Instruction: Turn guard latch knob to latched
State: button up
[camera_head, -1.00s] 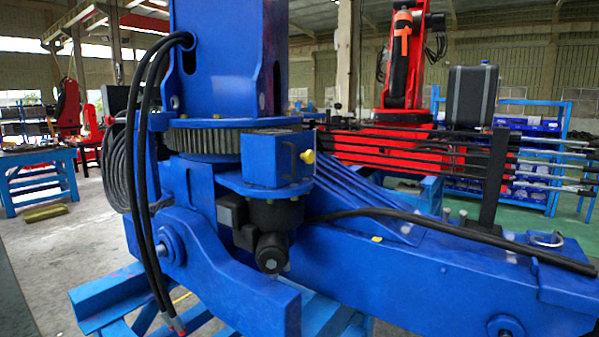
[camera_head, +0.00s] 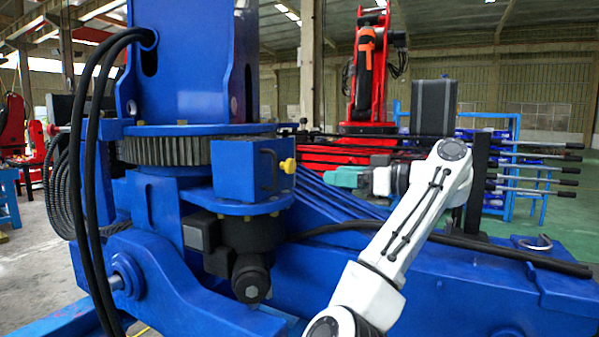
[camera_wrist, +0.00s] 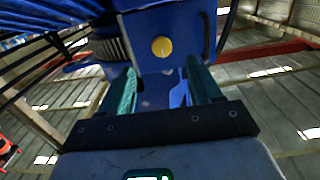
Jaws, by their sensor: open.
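The guard latch knob, small and yellow (camera_head: 289,165), sticks out of the right side of the blue box-shaped guard (camera_head: 240,170) beside the toothed ring. In the wrist view the knob (camera_wrist: 161,46) shows face-on as a round yellow disc, beyond the fingers and a little above the gap between them. My gripper (camera_head: 346,177), with green fingers, is to the right of the knob, apart from it, pointing left. In the wrist view its two fingers (camera_wrist: 163,85) stand wide apart with nothing between them.
The blue crane base beam (camera_head: 440,270) runs below my arm with a black hose (camera_head: 480,245) along it. Long bars on a rack (camera_head: 530,170) stand behind my arm. Black hoses (camera_head: 85,150) hang at the left. Air between gripper and knob looks clear.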

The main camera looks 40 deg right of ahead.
aim_at(293, 165)
jog(key=p+x, duration=0.1)
jog(key=x, duration=0.2)
jog(key=r+p+x, duration=0.1)
jog(key=x, duration=0.3)
jog(key=p+x, duration=0.1)
jog(key=x, duration=0.2)
jog(key=shift+w+a+r, duration=0.15)
jog(key=shift+w+r, duration=0.15)
jog(key=shift+r, duration=0.05)
jog(key=shift+c, duration=0.4)
jog(key=c, duration=0.9)
jog(key=shift+c, duration=0.2)
